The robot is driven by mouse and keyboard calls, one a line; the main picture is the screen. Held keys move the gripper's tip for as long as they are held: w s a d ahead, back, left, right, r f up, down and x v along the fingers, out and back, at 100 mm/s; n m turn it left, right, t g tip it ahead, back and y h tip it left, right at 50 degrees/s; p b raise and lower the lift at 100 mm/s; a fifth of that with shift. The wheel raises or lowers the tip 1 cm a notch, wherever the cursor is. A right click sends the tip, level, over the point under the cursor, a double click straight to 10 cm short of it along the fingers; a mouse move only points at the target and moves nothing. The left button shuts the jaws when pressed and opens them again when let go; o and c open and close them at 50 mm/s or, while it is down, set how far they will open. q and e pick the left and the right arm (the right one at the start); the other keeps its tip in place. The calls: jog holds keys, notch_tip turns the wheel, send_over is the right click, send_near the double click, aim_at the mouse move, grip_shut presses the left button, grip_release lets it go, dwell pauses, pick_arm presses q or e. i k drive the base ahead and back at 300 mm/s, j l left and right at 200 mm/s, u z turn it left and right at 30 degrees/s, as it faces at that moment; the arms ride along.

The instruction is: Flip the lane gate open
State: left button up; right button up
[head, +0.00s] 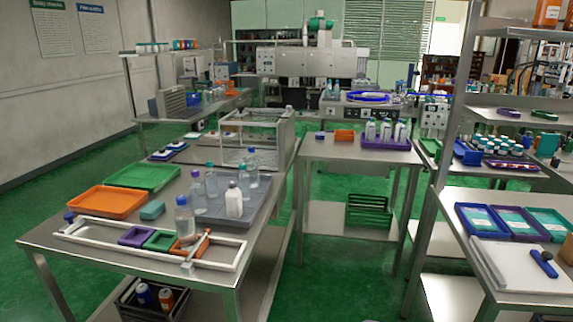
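I cannot pick out the lane gate for certain. A white rail frame (98,245) lies along the near edge of the left steel table (55,272). A small blue knob (69,217) stands by its left end, and a light bracket (189,266) sits on its front rail. Inside the frame are a purple tray (137,236), a green tray (160,241) and an orange tray (203,246). A clear bottle with a blue cap (184,221) stands upright at the orange tray. Neither of my grippers shows in the head view.
Behind the frame lie an orange tray (106,202), a green tray (144,176), a teal block (152,210) and a grey tray with several bottles (262,212). A middle table (335,151) and a right shelf unit (540,291) stand across green floor.

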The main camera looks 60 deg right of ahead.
aim_at(207, 231)
jog(key=i+l+z, duration=0.2)
jog(key=l+z, duration=0.25)
jog(key=i+l+z, duration=0.2)
jog(key=z, duration=0.25)
jog(key=i+l+z, duration=0.15)
jog(key=z, duration=0.3)
jog(key=i+l, duration=0.1)
jog(key=i, duration=0.25)
